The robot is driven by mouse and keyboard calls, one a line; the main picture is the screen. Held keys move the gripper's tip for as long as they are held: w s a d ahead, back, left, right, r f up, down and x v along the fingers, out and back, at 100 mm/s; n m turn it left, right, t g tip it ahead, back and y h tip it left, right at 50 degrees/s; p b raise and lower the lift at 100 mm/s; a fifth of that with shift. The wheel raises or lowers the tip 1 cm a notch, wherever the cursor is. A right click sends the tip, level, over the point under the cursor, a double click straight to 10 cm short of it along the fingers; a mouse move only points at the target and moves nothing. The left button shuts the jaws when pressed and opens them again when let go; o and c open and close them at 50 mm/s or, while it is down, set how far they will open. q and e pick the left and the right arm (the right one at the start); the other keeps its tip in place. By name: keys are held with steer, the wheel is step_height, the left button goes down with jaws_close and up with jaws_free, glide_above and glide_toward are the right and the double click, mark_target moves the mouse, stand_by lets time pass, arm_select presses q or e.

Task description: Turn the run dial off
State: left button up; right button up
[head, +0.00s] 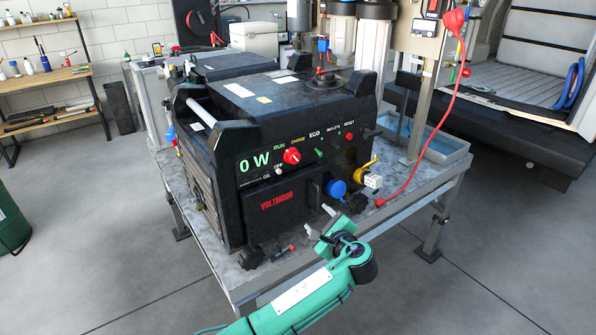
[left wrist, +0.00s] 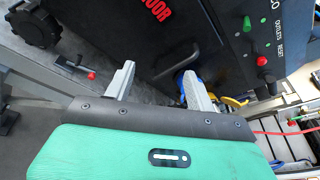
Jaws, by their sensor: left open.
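The run dial is a red knob (head: 292,156) on the front panel of a black generator (head: 262,112), under RUN, CHOKE and ECO labels. The panel's display (head: 254,162) reads 0 W. My left gripper (head: 318,219) is in front of the generator's lower front, below the dial and apart from it. In the left wrist view its two grey fingers (left wrist: 159,85) are spread with nothing between them, facing the generator's dark lower front. The run dial is not clearly visible in the left wrist view. My right gripper is not in view.
The generator stands on a grey metal table (head: 400,190). A blue cap (head: 336,188), a yellow-covered socket (head: 365,172) and a red cable (head: 432,150) are right of the gripper. A small red-tipped lever (head: 283,252) lies near the table's front edge.

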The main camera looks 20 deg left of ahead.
mark_target(295, 159)
arm_select(q)
step_height(295, 159, up, 13)
steer(key=s+d+y, duration=0.1)
steer(key=s+y, duration=0.1)
steer(key=y, duration=0.1)
steer(key=shift+n+t, duration=0.3)
steer(key=shift+n, duration=0.1)
steer(key=p+x, duration=0.2)
steer(key=x, duration=0.4)
steer(key=p+x, duration=0.1)
steer(key=x, duration=0.5)
steer(key=shift+f+p, duration=0.2)
steer(key=shift+p, duration=0.15)
steer(key=shift+w+a, duration=0.4)
steer(key=shift+a, duration=0.05)
steer(key=shift+a+f, duration=0.1)
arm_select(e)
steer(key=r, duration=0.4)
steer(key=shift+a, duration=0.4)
arm_select(q)
steer(key=shift+c, duration=0.5)
steer(key=c, duration=0.9)
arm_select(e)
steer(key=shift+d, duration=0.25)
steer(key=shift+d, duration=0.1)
